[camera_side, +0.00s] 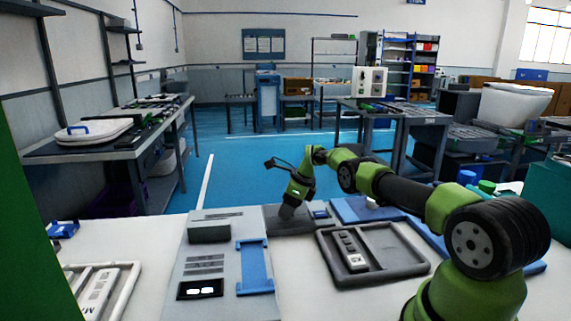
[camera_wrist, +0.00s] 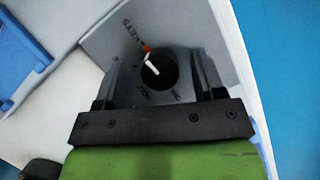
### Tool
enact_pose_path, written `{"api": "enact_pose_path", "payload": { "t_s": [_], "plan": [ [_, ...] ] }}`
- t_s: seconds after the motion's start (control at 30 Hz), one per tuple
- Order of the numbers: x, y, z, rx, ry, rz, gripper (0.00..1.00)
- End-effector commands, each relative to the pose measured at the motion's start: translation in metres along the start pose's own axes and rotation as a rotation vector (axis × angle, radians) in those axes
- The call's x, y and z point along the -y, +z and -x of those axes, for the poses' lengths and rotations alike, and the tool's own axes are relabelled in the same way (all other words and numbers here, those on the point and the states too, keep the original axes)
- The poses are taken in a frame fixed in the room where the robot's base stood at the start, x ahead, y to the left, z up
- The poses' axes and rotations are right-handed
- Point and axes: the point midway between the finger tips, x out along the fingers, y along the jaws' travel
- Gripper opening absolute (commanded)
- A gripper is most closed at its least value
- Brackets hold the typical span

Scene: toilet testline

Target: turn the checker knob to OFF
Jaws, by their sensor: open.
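The checker knob (camera_wrist: 158,70) shows in the wrist view as a round dark shape on a grey panel. A white pointer on it angles up and left, with an orange mark at its outer end. Lettering that looks like KEYS is beside that mark; smaller labels below the knob are unreadable. My gripper (camera_wrist: 160,78) is open, with one finger on each side of the knob; I cannot tell whether they touch it. In the side view my gripper (camera_side: 288,209) points down over the dark panel (camera_side: 273,224), and hides the knob there.
A grey board with a blue bracket (camera_side: 254,267) lies left of the panel. A dark tray (camera_side: 330,272) holding a remote-like part (camera_side: 352,252) is in front and right. A blue mat (camera_side: 345,207) lies behind the tray.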

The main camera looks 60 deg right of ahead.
Motion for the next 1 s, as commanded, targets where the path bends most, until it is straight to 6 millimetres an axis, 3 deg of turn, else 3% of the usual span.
{"api": "enact_pose_path", "payload": {
  "t_s": [0.37,0.57,0.9,1.0],
  "plan": [
    [-0.002,0.0,0.001,0.0,-0.043,-0.111,0.63],
    [-0.001,0.001,0.034,0.003,-0.049,-0.113,0.63],
    [-0.005,0.001,0.105,0.003,-0.049,-0.111,0.63],
    [-0.017,0.016,0.117,0.005,-0.053,-0.01,0.63]
  ]
}}
